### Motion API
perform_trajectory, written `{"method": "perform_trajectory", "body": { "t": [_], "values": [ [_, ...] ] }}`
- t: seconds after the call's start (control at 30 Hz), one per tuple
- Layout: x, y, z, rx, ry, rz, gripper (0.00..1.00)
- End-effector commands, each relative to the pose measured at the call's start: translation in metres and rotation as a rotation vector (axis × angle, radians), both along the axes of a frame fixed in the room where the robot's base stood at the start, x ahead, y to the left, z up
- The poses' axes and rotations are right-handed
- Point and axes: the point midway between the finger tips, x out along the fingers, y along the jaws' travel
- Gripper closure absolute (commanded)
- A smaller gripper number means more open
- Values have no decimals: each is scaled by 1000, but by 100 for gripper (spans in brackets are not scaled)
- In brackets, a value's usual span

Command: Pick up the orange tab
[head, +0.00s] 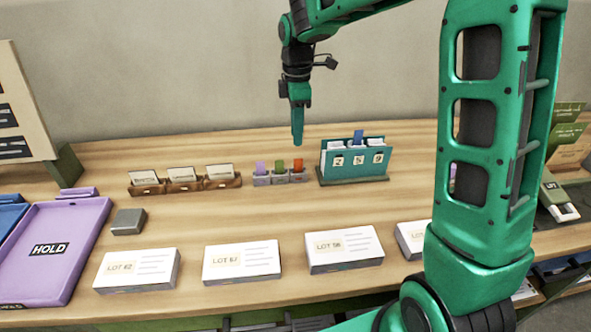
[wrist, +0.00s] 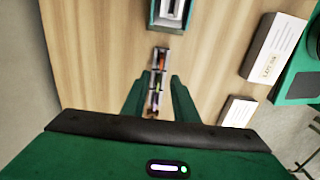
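The orange tab (head: 298,165) stands upright in the right slot of a small grey holder (head: 280,179), beside a green tab (head: 279,166) and a purple tab (head: 261,168). In the wrist view the orange tab (wrist: 161,62) shows just beyond my fingertips, with the green tab (wrist: 158,86) nearer, between the fingers. My gripper (head: 297,142) points down above the holder, apart from the tabs. In the wrist view my gripper (wrist: 158,82) has its two fingers spread, with nothing held between them.
A teal card rack (head: 353,183) stands close to the right of the holder. A brown card holder (head: 185,188) stands to the left. White lot boxes (head: 242,263) line the front, and a purple HOLD tray (head: 52,248) lies far left.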

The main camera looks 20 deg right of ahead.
Motion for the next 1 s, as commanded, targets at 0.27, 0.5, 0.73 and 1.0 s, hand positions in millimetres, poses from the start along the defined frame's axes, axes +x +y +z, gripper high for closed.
{"method": "perform_trajectory", "body": {
  "t": [0.27,0.5,0.73,1.0],
  "values": [
    [-1,0,-40,0,4,0,73],
    [-1,-2,-55,0,3,-2,73],
    [-2,-4,-87,0,5,-1,73],
    [-1,-4,-102,-1,2,-2,73]
  ]
}}
